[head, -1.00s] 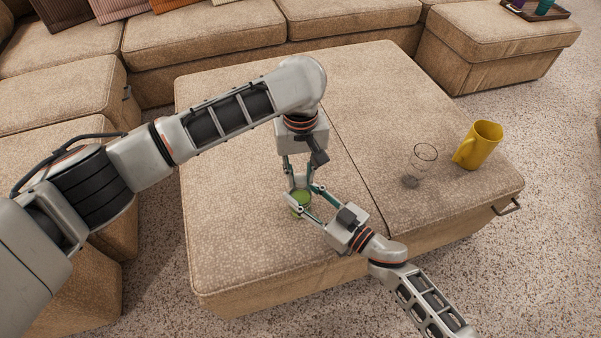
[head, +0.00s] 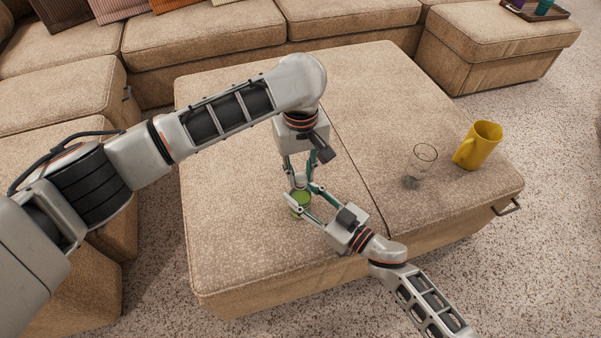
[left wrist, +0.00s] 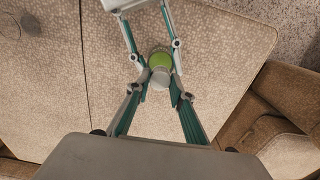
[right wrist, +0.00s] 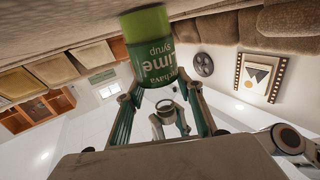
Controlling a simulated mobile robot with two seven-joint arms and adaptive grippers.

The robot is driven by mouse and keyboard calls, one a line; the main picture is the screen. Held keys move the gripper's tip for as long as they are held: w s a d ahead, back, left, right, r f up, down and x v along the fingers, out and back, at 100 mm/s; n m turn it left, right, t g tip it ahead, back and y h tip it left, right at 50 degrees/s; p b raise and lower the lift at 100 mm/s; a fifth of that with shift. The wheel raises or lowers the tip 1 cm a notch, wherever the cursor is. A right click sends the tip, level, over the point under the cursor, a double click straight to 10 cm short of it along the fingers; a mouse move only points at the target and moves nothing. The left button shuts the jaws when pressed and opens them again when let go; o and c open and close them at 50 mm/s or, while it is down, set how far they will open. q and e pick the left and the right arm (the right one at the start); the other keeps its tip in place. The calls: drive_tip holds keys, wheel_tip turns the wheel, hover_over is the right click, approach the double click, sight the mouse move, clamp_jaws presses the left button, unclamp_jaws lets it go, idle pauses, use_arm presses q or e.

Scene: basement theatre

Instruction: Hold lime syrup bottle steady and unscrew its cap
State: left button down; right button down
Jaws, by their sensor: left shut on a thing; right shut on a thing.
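My right gripper (head: 311,200) reaches in from the right, shut around the bottle. My left gripper (head: 299,183) points down from above, shut on the pale grey cap (left wrist: 159,78). In the left wrist view the cap is between its fingertips, beside the green bottle (left wrist: 159,60).
On the ottoman (head: 390,90), a clear glass (head: 422,165) and a yellow mug (head: 478,146) stand to the right, clear of both arms. A sofa (head: 210,45) runs behind. The ottoman's far half is bare.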

sight(301, 177)
use_arm(q)
drive_tip(key=shift+r, duration=0.9)
drive_tip(key=shift+r, duration=1.95)
use_arm(e)
drive_tip(key=c, duration=1.3)
unclamp_jaws()
drive_tip(key=shift+o, duration=0.2)
